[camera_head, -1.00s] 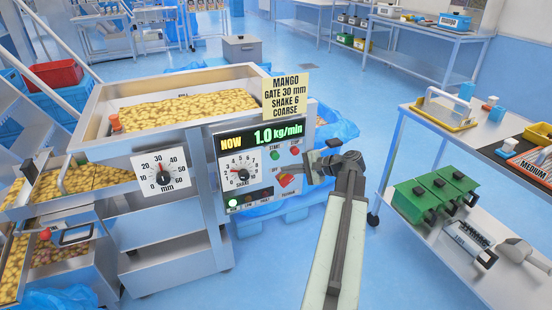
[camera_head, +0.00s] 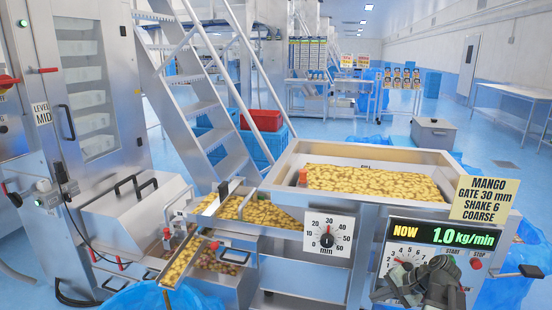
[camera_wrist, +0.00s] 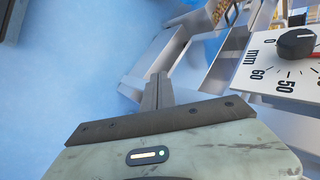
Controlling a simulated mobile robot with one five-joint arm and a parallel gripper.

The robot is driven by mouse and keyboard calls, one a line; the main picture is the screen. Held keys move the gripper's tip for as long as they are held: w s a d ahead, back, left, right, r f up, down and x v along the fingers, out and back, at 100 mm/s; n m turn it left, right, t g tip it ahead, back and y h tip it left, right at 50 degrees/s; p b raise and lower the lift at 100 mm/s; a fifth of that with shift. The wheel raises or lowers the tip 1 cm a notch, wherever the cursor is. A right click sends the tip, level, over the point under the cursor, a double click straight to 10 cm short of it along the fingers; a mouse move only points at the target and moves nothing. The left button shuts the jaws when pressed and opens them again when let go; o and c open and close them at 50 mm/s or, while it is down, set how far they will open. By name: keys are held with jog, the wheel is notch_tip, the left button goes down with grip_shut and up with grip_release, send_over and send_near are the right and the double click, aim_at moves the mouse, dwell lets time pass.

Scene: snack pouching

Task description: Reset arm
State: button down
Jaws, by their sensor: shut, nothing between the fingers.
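My arm (camera_head: 432,282) is bunched up at the lower right of the head view, in front of the feeder's control panel (camera_head: 397,231). It hides much of the panel's shake dial. In the wrist view my gripper (camera_wrist: 158,91) has its two fingers together, with nothing between them. Blue floor and metal framework show beyond the fingers, and they touch nothing that I can see. The black gate knob (camera_wrist: 296,43) with its mm scale is at the right of the wrist view, apart from the fingers.
The feeder hopper (camera_head: 463,199) holds yellow pieces. Its gate dial (camera_head: 327,240) points near 30, and the display (camera_head: 445,235) reads 1.0 kg/min. A metal cabinet (camera_head: 125,100) and stairs (camera_head: 200,100) stand left. A red crate (camera_head: 262,119) is behind.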

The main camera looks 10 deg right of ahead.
jog(key=s+a+f+n+g+h, duration=0.25)
jog(key=a+n, duration=0.25)
jog(key=a, duration=0.7)
jog(key=s+a+f+n+g+h, duration=0.1)
jog(key=a+f+n+g+h, duration=0.15)
jog(key=a+n, duration=0.7)
notch_tip(320, 180, up, 22)
jog(key=a+m+p, duration=0.2)
jog(key=m+p, duration=0.2)
jog(key=p, duration=1.8)
jog(key=shift+a+g+h, duration=0.2)
jog(key=shift+g+h, duration=0.1)
